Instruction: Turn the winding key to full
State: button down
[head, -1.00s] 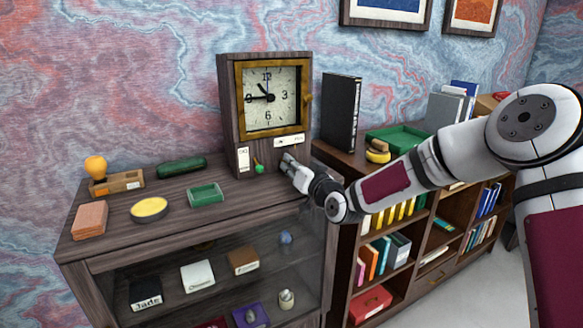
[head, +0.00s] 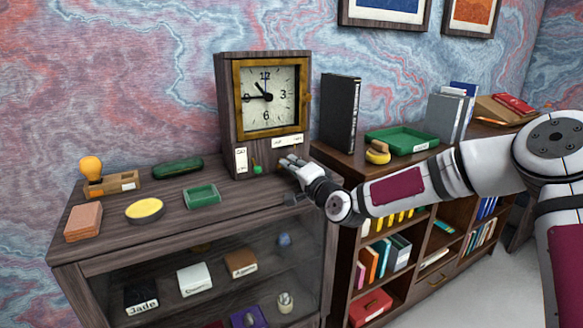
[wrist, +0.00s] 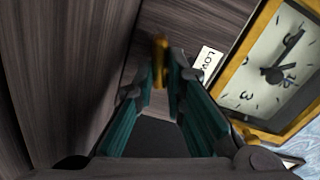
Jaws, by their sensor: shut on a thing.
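The clock (head: 225,110) stands at the back of the cabinet top, with a gold-framed dial above a dark wood lower front. My gripper (head: 285,162) reaches in from the right, in front of the lower right part of the clock. In the wrist view its teal-sided fingers (wrist: 161,75) are shut on a small gold piece, the winding key (wrist: 160,45). The fingers hide the key in the head view.
A bookshelf with a dark binder (head: 340,112) stands to the right, under my arm.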

jog(key=shift+f+m, duration=0.15)
jog(key=shift+m, duration=0.35)
jog(key=c, duration=1.9)
grip_release()
jog(key=v, duration=1.2)
